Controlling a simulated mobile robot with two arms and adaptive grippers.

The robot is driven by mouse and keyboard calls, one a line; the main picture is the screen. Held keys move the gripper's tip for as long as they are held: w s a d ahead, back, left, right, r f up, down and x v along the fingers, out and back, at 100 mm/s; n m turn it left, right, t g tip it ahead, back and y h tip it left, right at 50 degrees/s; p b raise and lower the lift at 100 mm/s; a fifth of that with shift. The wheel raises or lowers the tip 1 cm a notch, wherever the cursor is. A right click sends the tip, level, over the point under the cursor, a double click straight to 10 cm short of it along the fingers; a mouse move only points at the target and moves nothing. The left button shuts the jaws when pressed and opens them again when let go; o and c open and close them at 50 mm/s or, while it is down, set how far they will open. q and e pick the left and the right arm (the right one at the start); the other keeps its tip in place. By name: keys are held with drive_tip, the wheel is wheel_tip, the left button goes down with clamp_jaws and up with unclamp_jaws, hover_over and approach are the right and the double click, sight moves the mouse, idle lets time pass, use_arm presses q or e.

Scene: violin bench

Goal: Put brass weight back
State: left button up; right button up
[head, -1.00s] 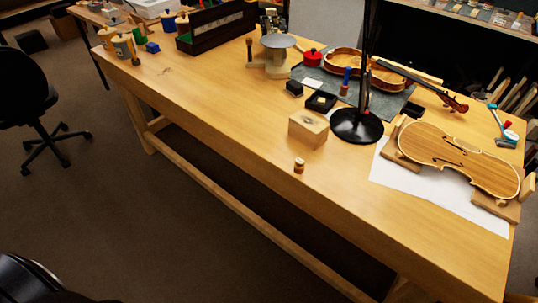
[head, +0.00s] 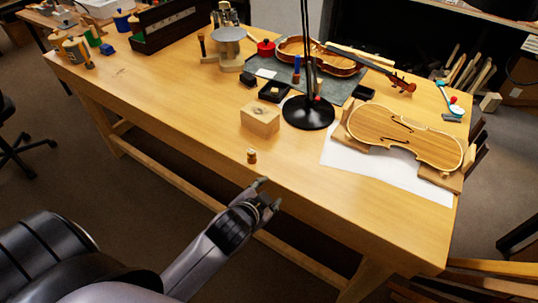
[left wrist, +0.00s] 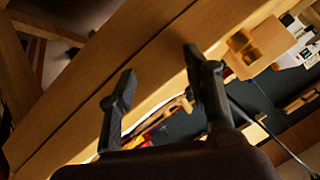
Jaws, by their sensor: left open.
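The small brass weight (head: 252,156) stands upright on the bench top near its front edge, in front of a pale wooden block (head: 260,120) with a dark spot on its top. My left gripper (head: 266,192) is open and empty, at the bench's front edge, nearer to me than the weight and apart from it. In the left wrist view, the open fingers (left wrist: 158,75) have nothing between them touching. My right gripper is in neither view.
A black lamp base (head: 308,112) stands right of the block, with a small black tray (head: 273,92) behind. A violin body (head: 405,137) rests in wooden supports over white paper (head: 345,163) at right. The bench top (head: 170,105) left of the block is clear.

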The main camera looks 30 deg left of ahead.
use_arm(q)
drive_tip(key=w+d+r+m+t+h, duration=0.25)
drive_tip(key=w+r+m+t, duration=0.2)
drive_tip(key=r, duration=0.55)
drive_tip(key=w+d+r+m+t+h, duration=0.2)
drive_tip(key=w+d+r+m+t, duration=0.3)
drive_tip(key=r, duration=0.5)
drive_tip(key=d+r+m+g+h, duration=0.5)
drive_tip(key=d+r+m+h, duration=0.45)
drive_tip(key=m+h, duration=0.5)
drive_tip(key=m+g+y, duration=1.5)
drive_tip(key=m+y, duration=0.3)
drive_tip(key=m, duration=0.4)
hover_over(251, 151)
wheel_tip(251, 151, down, 10)
wheel_tip(251, 151, down, 11)
drive_tip(key=shift+w+f+p, duration=0.1)
drive_tip(key=shift+p, duration=0.3)
drive_tip(key=shift+a+f+p, duration=0.1)
drive_tip(key=shift+f+p, duration=0.55)
drive_tip(key=shift+f, duration=2.1)
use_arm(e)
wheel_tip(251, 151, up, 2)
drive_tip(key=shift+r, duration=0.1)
